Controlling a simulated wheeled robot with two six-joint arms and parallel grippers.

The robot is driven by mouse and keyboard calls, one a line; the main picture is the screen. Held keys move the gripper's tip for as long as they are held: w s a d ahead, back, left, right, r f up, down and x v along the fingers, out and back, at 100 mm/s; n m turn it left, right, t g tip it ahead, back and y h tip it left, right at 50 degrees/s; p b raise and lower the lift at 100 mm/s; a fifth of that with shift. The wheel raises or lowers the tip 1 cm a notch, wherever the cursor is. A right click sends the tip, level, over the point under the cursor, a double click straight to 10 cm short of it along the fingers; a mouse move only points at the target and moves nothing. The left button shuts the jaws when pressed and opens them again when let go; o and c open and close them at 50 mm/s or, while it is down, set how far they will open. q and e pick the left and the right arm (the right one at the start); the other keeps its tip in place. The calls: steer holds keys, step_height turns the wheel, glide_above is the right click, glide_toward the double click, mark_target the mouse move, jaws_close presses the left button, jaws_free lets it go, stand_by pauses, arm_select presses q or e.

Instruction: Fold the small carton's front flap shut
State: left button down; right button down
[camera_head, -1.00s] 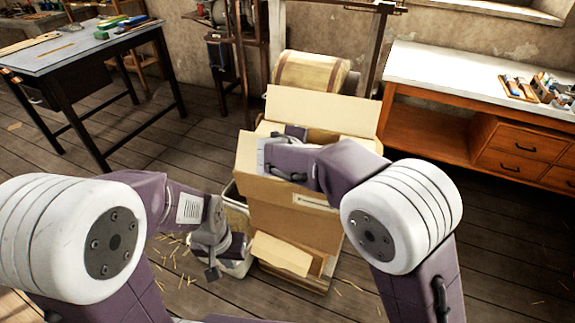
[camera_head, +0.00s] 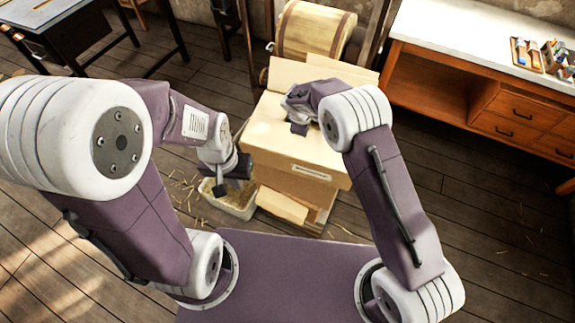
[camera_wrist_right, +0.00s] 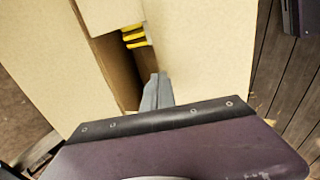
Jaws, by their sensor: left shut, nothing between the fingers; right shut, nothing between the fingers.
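The cardboard carton (camera_head: 300,186) stands in front of me with a label on its front. A broad tan flap (camera_head: 268,138) lies low over its top. Back flaps (camera_head: 343,69) stand raised behind. My right gripper (camera_head: 298,128) is over the carton top, shut and empty. In the right wrist view its fingertips (camera_wrist_right: 157,92) are at a gap between cardboard panels, by the edge of a broad panel (camera_wrist_right: 205,50); contact is unclear. Yellow items (camera_wrist_right: 134,37) show in the gap. My left gripper (camera_head: 222,188) is shut and empty, left of the carton.
A pale bin (camera_head: 238,206) with straw is below my left gripper. A smaller open box with a tilted flap (camera_head: 283,204) is at the carton's foot. A barrel (camera_head: 315,30) is behind. A wooden workbench (camera_head: 500,90) is at the right. Floor at the right is clear.

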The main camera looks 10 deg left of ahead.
steer(key=shift+w+f, duration=0.1)
steer(key=shift+f, duration=0.25)
steer(key=shift+d+f, duration=0.1)
stand_by(0.3)
steer(key=shift+w+r+p, duration=0.1)
steer(key=shift+r+p, duration=0.3)
steer(key=shift+r, duration=0.6)
step_height(320, 180, up, 4)
steer(key=p, duration=0.3)
steer(key=shift+f, duration=0.1)
step_height(320, 180, up, 10)
steer(key=s, duration=0.1)
steer(key=shift+s+a, duration=0.3)
